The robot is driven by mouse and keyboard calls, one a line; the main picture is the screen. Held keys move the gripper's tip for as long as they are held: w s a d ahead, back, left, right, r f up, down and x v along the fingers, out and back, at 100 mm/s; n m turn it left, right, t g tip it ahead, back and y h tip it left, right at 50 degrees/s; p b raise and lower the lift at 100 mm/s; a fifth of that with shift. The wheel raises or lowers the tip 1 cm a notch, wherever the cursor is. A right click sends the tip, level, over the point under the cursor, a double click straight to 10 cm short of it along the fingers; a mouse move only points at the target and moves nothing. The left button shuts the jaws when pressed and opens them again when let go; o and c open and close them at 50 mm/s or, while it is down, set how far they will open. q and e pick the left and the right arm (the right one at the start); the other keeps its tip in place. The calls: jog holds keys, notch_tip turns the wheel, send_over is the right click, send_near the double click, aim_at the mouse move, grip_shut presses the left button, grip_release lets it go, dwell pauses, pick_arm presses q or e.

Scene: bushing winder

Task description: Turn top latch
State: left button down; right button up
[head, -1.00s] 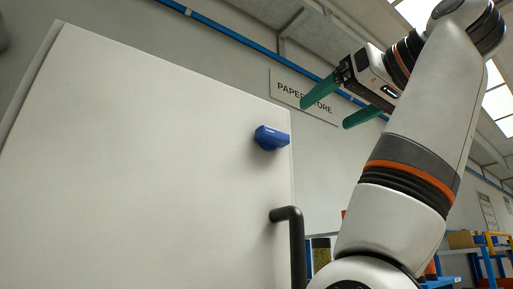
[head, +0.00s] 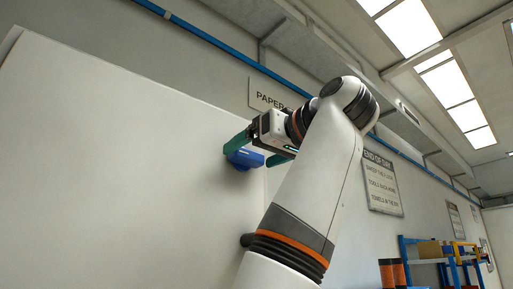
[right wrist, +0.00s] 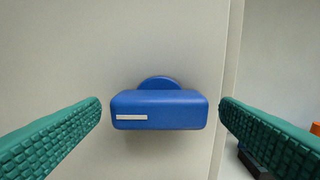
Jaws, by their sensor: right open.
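The blue top latch (head: 243,159) sits on the white door panel (head: 110,150) near its upper right edge. In the right wrist view the latch (right wrist: 160,110) is a wide blue block lying level, with a round base behind it and a white mark at its lower left. My right gripper (head: 256,150) is open around the latch, with one green finger on each side. In the right wrist view a gap shows between the latch and each finger, so neither seems to touch it. My left gripper is not in view.
Wall signs (head: 382,182) and blue shelving (head: 440,258) stand farther right. Space right of the door looks free.

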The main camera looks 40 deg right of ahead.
jog(key=shift+w, duration=0.2)
jog(key=shift+c, duration=0.2)
jog(key=shift+s, duration=0.1)
jog(key=c, duration=0.9)
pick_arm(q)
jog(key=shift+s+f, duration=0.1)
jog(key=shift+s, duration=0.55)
pick_arm(e)
jog(key=shift+c, duration=0.2)
jog(key=m, duration=0.4)
jog(key=shift+m, duration=0.4)
jog(key=m, duration=0.4)
jog(key=shift+m, duration=0.3)
jog(key=m, duration=0.4)
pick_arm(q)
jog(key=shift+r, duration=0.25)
pick_arm(e)
jog(key=shift+m, duration=2.4)
